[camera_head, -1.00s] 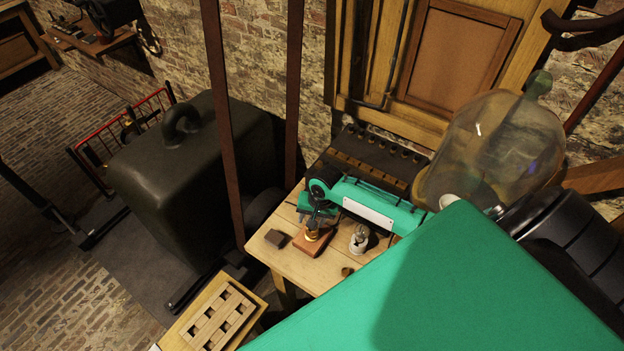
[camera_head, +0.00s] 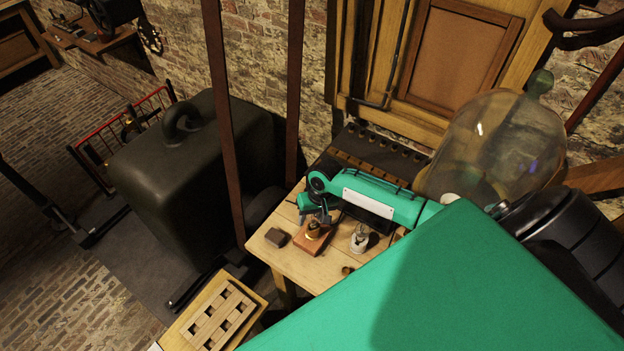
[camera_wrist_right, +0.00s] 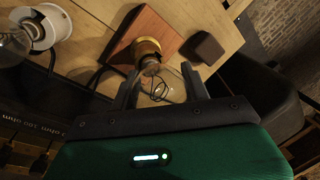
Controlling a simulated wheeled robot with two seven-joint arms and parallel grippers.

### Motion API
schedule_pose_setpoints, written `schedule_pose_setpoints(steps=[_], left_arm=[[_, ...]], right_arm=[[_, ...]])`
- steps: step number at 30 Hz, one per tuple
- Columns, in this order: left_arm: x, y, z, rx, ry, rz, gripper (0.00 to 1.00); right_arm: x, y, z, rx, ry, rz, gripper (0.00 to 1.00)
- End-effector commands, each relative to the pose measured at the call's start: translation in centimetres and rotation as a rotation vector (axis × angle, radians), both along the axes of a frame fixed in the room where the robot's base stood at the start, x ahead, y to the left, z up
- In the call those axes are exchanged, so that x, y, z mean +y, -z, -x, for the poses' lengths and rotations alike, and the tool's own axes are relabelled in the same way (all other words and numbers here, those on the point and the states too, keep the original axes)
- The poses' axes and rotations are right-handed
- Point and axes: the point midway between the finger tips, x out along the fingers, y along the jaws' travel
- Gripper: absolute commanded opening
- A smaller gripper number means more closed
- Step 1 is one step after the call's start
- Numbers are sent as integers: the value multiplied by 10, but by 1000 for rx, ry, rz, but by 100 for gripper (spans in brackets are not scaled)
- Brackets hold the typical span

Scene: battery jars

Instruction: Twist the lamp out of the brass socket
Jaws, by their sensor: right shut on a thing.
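The brass socket (camera_head: 314,228) stands on a small reddish wooden block (camera_head: 309,243) on the bench; it also shows in the wrist view (camera_wrist_right: 147,50). The clear glass lamp (camera_wrist_right: 163,88), with a thin looped filament, is in line with the socket, its narrow neck at the brass mouth. I cannot tell how far its base sits inside. My right gripper (camera_wrist_right: 161,88) is shut on the lamp, one dark finger on each side of the glass. In the head view the right gripper (camera_head: 322,217) hides most of the lamp. My left gripper is not in view.
A white holder (camera_head: 360,240) with a clear bulb stands right of the block. A small dark block (camera_head: 276,238) lies to its left. A large glass jar (camera_head: 492,150) stands at the right. A slatted wooden tray (camera_head: 217,316) is in front.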

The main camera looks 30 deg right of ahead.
Motion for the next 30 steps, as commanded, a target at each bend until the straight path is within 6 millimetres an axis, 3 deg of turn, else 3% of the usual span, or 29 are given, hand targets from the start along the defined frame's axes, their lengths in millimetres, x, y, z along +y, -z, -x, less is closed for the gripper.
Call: schedule_pose_setpoints(steps=[30], left_arm=[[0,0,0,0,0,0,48]], right_arm=[[0,-22,0,-1,1,0,20]])
